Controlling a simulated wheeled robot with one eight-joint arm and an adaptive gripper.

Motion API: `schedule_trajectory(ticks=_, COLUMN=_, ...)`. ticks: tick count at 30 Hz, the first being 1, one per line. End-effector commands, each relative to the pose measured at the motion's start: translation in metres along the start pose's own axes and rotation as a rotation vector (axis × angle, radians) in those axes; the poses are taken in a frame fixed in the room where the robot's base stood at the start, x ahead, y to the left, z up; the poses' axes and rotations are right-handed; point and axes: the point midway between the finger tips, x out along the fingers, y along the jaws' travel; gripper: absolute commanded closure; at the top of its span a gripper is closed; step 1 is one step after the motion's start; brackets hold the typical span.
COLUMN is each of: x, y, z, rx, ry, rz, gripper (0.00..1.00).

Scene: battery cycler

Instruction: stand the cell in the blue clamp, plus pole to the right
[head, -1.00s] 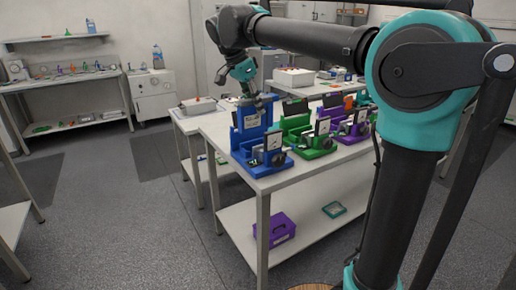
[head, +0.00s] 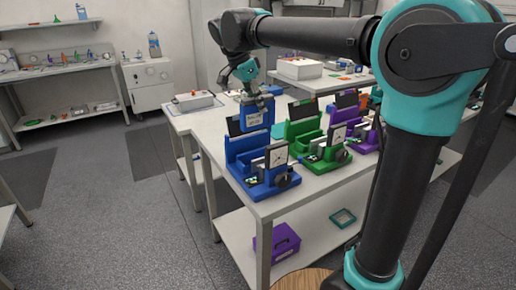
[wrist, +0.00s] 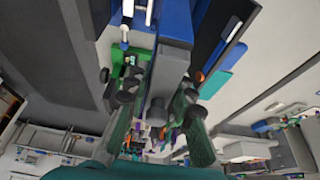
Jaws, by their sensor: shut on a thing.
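The cell (head: 257,114) is a blue block with a pale label and hangs roughly upright in my gripper (head: 258,98). My gripper is shut on it. In the head view it appears above the back part of the blue clamp (head: 240,150), with its lower end near the clamp's top edge. I cannot tell whether they touch. The clamp has a white-faced plate and a dark knob at its front. In the wrist view, the blue and grey body between my fingers (wrist: 160,110) seems to be the cell (wrist: 175,50). I cannot tell its plus pole.
A green clamp (head: 325,157) stands close to the right of the blue one, with a purple clamp (head: 362,138) beyond. Dark panels stand behind them. A purple box (head: 278,240) and a teal tray (head: 343,217) lie on the lower shelf. The table's front-left edge is near the blue clamp.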

Motion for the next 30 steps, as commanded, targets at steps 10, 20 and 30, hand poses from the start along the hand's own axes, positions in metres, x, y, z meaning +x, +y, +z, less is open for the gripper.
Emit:
schedule_trajectory(ticks=10, x=0.073, y=0.0, z=0.03, rx=0.0, ry=0.001, rz=0.0, gripper=1.0)
schedule_trajectory(ticks=20, x=0.105, y=0.0, z=0.043, rx=0.0, ry=0.001, rz=0.0, gripper=1.0)
schedule_trajectory(ticks=30, x=0.137, y=0.0, z=0.056, rx=0.0, ry=0.001, rz=0.0, gripper=1.0)
